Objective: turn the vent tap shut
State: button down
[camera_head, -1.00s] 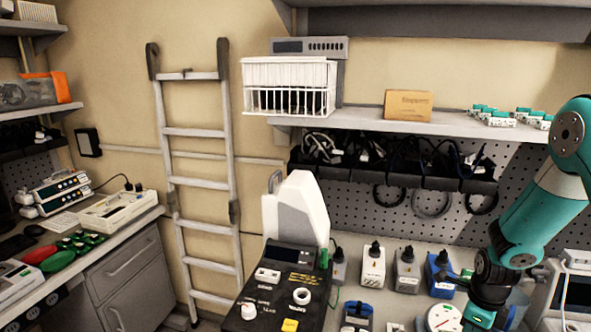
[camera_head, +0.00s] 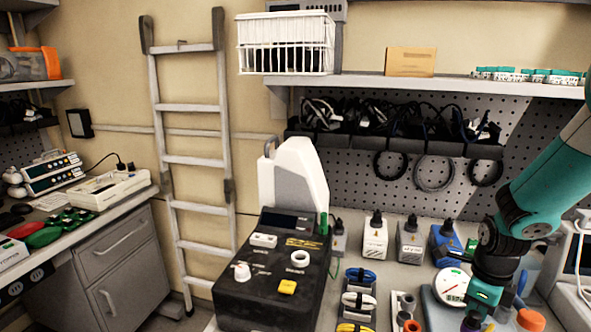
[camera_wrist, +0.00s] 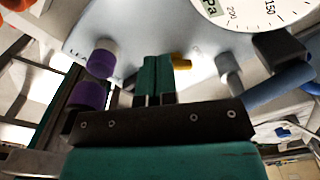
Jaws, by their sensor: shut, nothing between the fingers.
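A round white gauge (camera_head: 452,287) stands on a grey-blue board (camera_head: 428,308) at the lower right of the head view. The gauge also shows at the top right of the wrist view (camera_wrist: 262,12). My gripper (camera_head: 472,322) points down just right of the gauge. In the wrist view its green fingers (camera_wrist: 157,75) are together and empty. A small yellow part (camera_wrist: 182,62) shows just beyond the fingertips; whether they touch is unclear. A grey stem-like fitting (camera_wrist: 229,72) is to the right. I cannot tell for sure which part is the vent tap.
Two purple-and-white caps (camera_wrist: 101,60) are left of the fingers in the wrist view. An orange knob (camera_head: 530,320) is close right of my gripper. A black box (camera_head: 270,275) stands left on the bench, and bottles (camera_head: 375,238) stand behind.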

jog(key=shift+f+b, duration=0.55)
jog(key=shift+f, duration=1.05)
jog(key=shift+s+d, duration=0.15)
jog(key=shift+d, duration=0.4)
jog(key=shift+w+d+p, duration=0.1)
jog(key=shift+w+p, duration=0.1)
jog(key=shift+p, duration=0.2)
jog(key=shift+w+d+p, duration=0.35)
jog(key=shift+d, duration=0.05)
jog(key=shift+w+d, duration=0.25)
jog(key=shift+d, duration=0.05)
jog(key=shift+w, duration=0.1)
